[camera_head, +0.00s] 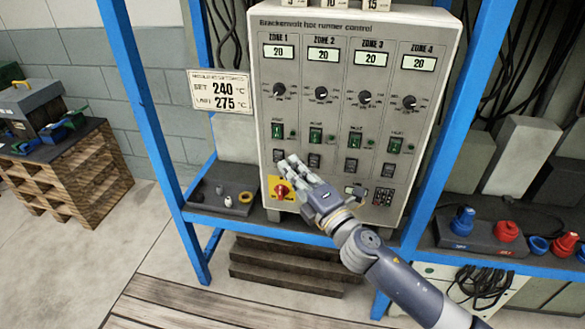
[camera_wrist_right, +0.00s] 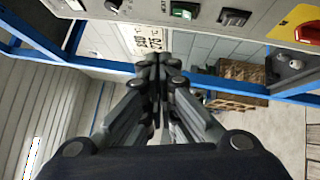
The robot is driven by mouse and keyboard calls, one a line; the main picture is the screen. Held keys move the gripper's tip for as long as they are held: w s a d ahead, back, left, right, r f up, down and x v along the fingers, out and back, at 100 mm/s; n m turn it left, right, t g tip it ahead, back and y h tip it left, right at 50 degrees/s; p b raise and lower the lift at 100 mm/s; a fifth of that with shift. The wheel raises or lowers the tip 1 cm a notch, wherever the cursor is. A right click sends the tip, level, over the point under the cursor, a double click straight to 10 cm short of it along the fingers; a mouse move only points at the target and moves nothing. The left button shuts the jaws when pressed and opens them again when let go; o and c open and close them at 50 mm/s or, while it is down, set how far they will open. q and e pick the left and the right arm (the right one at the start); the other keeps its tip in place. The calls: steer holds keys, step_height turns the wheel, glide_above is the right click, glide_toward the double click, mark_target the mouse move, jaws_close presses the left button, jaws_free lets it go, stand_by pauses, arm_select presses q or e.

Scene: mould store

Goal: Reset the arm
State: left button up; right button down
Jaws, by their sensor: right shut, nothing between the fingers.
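My right arm comes in from the lower right in the head view. My right gripper (camera_head: 287,166) is in front of the lower part of the control cabinet (camera_head: 255,100), near the red and yellow main switch (camera_head: 283,190). In the right wrist view the fingers (camera_wrist_right: 158,62) are together, with nothing between them. The switch (camera_wrist_right: 308,33) shows at the upper right there, to the side of the fingers. I cannot tell whether the gripper touches the cabinet. My left gripper is not in view.
A blue rack frame (camera_head: 150,110) surrounds the cabinet. A dark tray (camera_head: 212,201) with small parts stands left of it. Blue and red connectors (camera_head: 507,231) lie on the right shelf. A pallet stack (camera_head: 75,170) stands at the far left. A sign (camera_head: 219,91) reads 240 and 275 °C.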

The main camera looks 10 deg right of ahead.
steer(key=d+f+m+g+h, duration=0.2)
steer(key=d+f+m+h, duration=0.15)
steer(key=f, duration=0.85)
steer(key=d+f+m+g+h, duration=0.15)
steer(key=d+f+m, duration=0.3)
steer(key=f, duration=0.75)
steer(key=s+d+f+m+g+h, duration=0.1)
steer(key=s+d+f+m, duration=0.1)
steer(key=s+f, duration=0.35)
steer(key=s+d+f+m+g+h, duration=0.1)
steer(key=s+d+f+m, duration=0.1)
steer(key=f, duration=0.7)
steer(key=s+d+f+m+g+h, duration=0.1)
steer(key=s+d+f+m+g, duration=0.2)
steer(key=f, duration=0.4)
steer(key=s+d+f+m+g+h, duration=0.1)
steer(key=s+f+m+g, duration=0.1)
steer(key=s+f, duration=0.7)
steer(key=s+d+f+m+g, duration=0.2)
steer(key=s+f, duration=0.4)
steer(key=s, duration=0.6)
steer(key=s+f+m+g, duration=0.2)
steer(key=s+f, duration=0.1)
steer(key=s, duration=0.8)
steer(key=s+f+m+g, duration=0.2)
steer(key=s+f, duration=0.1)
steer(key=s, duration=0.9)
steer(key=shift+a, duration=0.3)
